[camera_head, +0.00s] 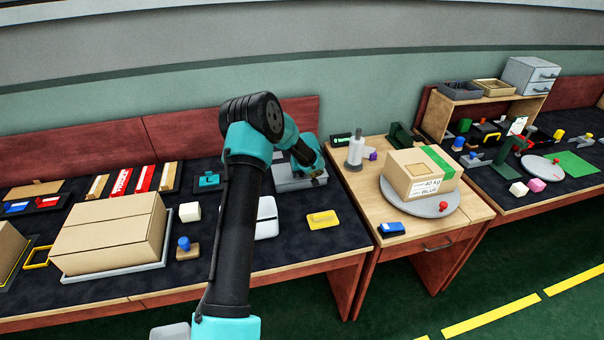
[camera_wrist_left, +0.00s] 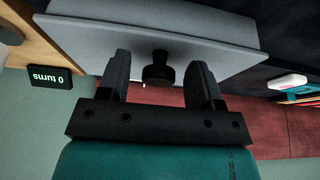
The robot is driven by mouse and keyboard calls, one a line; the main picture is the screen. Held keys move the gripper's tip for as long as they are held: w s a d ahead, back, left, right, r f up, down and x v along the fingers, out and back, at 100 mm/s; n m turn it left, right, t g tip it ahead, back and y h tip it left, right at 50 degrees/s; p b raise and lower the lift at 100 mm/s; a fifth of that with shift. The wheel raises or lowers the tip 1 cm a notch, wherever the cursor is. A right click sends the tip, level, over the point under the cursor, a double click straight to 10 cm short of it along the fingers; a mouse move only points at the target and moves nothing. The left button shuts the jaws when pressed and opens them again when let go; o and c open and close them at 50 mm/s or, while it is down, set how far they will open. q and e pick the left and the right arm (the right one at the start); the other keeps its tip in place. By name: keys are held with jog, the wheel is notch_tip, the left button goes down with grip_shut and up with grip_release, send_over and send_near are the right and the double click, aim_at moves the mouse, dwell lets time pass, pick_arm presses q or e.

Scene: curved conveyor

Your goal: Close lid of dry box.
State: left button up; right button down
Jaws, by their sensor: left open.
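The dry box appears to be the light grey box (camera_head: 288,184) at the back of the dark bench, partly hidden by my left arm. In the left wrist view a wide grey panel (camera_wrist_left: 105,35) with a black knob (camera_wrist_left: 158,72) fills the upper middle. My left gripper (camera_head: 319,176) is over the right part of the box. In the left wrist view the gripper (camera_wrist_left: 160,75) is open, with one finger on each side of the knob and gaps between. I cannot tell how far the lid stands open. My right gripper is not in view.
A small display (camera_wrist_left: 58,78) reads "0 turns". A wooden desk (camera_head: 352,182) to the right holds a carton (camera_head: 408,180) on a grey turntable (camera_head: 424,213). A large carton (camera_head: 110,232), a white box (camera_head: 266,222) and a yellow piece (camera_head: 323,219) are on the bench.

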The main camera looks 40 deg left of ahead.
pick_arm(q)
jog(key=v, duration=1.6)
jog(key=shift+r, duration=0.4)
jog(key=shift+d, duration=0.1)
